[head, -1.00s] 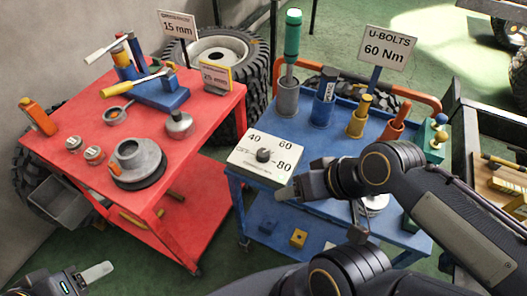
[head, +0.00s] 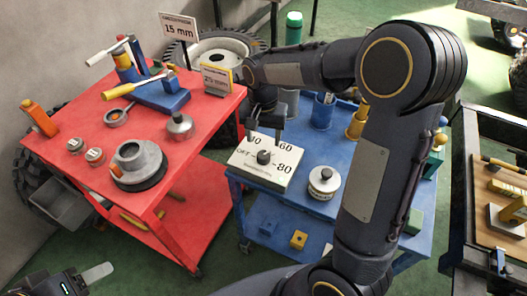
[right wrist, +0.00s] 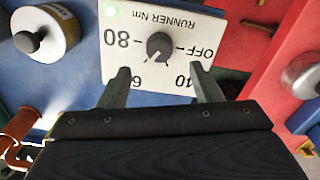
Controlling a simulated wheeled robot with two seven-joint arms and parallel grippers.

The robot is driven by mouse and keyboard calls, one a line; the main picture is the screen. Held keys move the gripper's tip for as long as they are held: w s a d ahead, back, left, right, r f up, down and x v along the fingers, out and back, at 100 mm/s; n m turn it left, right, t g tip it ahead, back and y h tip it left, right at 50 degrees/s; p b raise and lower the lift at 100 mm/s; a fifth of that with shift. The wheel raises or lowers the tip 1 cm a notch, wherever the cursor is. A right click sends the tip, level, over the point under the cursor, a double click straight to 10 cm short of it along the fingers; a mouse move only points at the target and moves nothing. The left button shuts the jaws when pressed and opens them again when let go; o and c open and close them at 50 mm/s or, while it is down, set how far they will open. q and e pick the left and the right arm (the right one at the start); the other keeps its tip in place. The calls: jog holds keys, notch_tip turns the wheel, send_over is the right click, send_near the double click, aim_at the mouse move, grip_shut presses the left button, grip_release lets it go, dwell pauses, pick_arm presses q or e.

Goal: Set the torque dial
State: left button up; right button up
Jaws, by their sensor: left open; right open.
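The torque dial's white box (head: 245,163) sits on the front left of the blue cart, marked OFF, 40, 60 and 80. Its dark knob (head: 264,157) is central; I cannot tell its exact setting. The right wrist view shows the panel (right wrist: 118,65) upside down, with the knob (right wrist: 158,46) beyond my fingertips. My right gripper (head: 266,136) is open and empty above the panel's back edge, its fingers either side of the knob's line but short of it. My left gripper (head: 92,275) is open at the lower left, partly cut off, away from the dial.
My right arm crosses the blue cart (head: 338,150) and hides its sign and several tools. A round silver-lidded pot (head: 323,180) stands right of the dial. The red cart (head: 90,125) on the left carries tools.

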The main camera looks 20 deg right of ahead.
aim_at(264, 155)
notch_tip(264, 155, down, 7)
jog(key=shift+f, duration=0.1)
jog(key=shift+s, duration=0.1)
jog(key=shift+c, duration=0.5)
jog(key=c, duration=0.9)
